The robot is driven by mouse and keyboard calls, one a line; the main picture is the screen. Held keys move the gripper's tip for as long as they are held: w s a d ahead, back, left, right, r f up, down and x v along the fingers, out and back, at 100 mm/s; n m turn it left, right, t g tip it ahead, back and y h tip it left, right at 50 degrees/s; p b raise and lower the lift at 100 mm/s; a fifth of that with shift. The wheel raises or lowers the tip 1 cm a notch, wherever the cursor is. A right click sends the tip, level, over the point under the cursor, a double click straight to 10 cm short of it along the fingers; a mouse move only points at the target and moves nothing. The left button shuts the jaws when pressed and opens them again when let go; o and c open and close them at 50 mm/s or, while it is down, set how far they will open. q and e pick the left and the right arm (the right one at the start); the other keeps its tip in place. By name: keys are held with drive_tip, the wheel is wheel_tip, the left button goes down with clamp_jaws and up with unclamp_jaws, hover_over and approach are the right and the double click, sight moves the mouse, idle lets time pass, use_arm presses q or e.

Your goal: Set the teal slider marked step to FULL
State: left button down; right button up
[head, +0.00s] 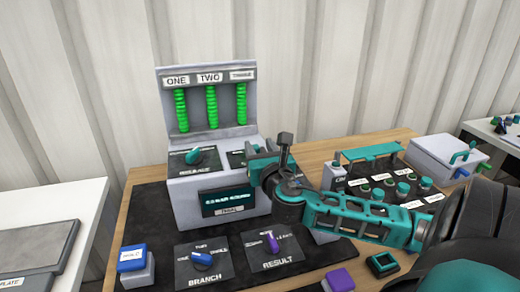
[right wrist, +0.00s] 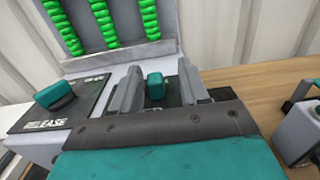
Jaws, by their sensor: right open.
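A teal block-like handle (right wrist: 155,86) stands on a dark plate on the console's right side. In the right wrist view it sits between the two grey fingers of my right gripper (right wrist: 157,88), with a gap visible on each side. The fingers are open. In the head view my right gripper (head: 252,152) is over the console's upper right plate and hides the handle. The plate's label and the handle's setting are hidden, so I cannot read "step" or FULL. My left gripper is not in view.
A teal RELEASE knob (head: 194,156) is on the left plate. Green coiled columns (head: 211,107) rise behind, under signs ONE and TWO. A blue BRANCH knob (head: 202,259) and purple RESULT handle (head: 272,242) lie in front. A grey box (head: 440,158) stands right.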

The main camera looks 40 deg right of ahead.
drive_tip(key=shift+s+a, duration=0.1)
drive_tip(key=v, duration=1.2)
drive_tip(key=shift+s, duration=0.3)
drive_tip(key=shift+a, duration=0.15)
